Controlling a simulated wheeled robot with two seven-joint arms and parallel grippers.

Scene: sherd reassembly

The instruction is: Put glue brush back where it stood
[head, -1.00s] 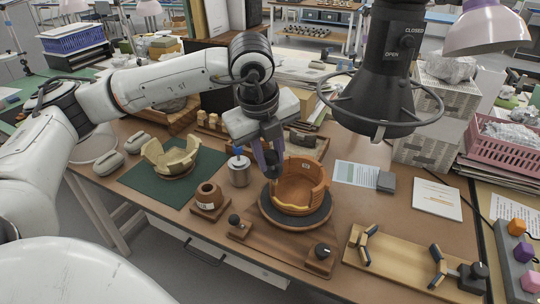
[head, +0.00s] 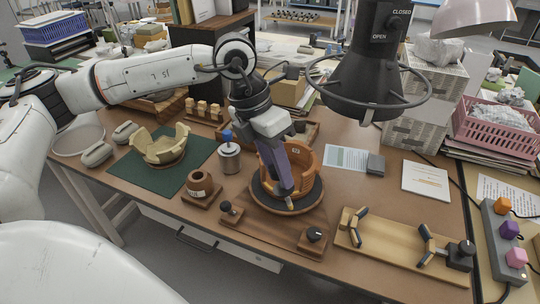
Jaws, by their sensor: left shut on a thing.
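My left gripper (head: 285,188) points down at the left front of the orange-brown, part-built bowl (head: 309,160). The gripper's purple-grey fingers cover part of the bowl's wall. It is shut on a slim thing, which I take to be the glue brush; the fingers hide nearly all of it. The bowl stands on a dark round turntable (head: 312,197) on a wooden base. To the left, a brown pot (head: 199,181) with a pale label and an open top stands on a small wooden block; I see no brush in it. My right gripper is out of view.
A metal tin (head: 230,160) with a blue top stands behind the brown pot. A cream broken bowl (head: 160,146) sits on a green mat (head: 128,172). A wooden clamp tray (head: 395,250) lies at right front. A dark ringed hood (head: 370,90) hangs behind the bowl's right side.

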